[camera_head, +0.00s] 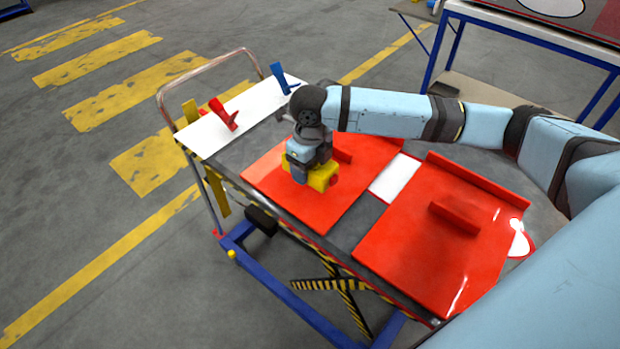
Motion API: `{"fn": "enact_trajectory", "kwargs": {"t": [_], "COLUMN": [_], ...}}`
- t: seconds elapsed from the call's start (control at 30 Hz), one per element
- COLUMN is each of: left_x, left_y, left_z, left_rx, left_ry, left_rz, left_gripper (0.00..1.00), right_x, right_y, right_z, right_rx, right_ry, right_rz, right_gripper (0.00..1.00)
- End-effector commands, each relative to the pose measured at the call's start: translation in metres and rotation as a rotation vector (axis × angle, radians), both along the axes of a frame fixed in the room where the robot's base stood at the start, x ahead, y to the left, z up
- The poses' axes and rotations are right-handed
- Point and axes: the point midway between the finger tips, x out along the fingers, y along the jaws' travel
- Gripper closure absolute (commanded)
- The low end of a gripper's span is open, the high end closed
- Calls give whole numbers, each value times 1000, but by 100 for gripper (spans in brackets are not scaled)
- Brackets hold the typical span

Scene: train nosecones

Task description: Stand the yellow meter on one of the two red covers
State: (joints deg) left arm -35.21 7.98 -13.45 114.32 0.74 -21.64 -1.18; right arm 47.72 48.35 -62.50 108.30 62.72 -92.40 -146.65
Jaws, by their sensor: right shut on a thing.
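My right gripper (308,178) points down over the farther red cover (345,200) and is shut on the yellow meter (322,177). The gripper and wrist hide part of the meter. The meter is at or just above that cover's surface; I cannot tell whether it touches. My left gripper is not in view.
The lift cart (255,135) has a white board (240,115) at its far end, with blue, red and yellow clamp-like tools (223,113) on it. A metal push handle (200,70) rises there. A blue-legged table (530,40) stands at the upper right. Floor at left is clear.

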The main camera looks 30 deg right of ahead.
Motion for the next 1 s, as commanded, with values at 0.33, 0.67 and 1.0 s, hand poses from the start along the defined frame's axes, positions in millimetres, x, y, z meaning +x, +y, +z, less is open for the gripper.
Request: {"fn": "enact_trajectory", "kwargs": {"t": [0.33, 0.67, 1.0], "left_x": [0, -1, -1], "left_y": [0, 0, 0], "left_z": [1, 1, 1], "left_rx": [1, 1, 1], "left_ry": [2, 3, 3], "left_rz": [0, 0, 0], "left_gripper": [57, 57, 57], "right_x": [0, 0, 0], "right_y": [1, 0, 0], "right_z": [-34, -49, -53], "right_rx": [2, 1, 0], "right_ry": [2, -2, -1], "right_rz": [-1, 0, 0], "right_gripper": [72, 72, 11]}}
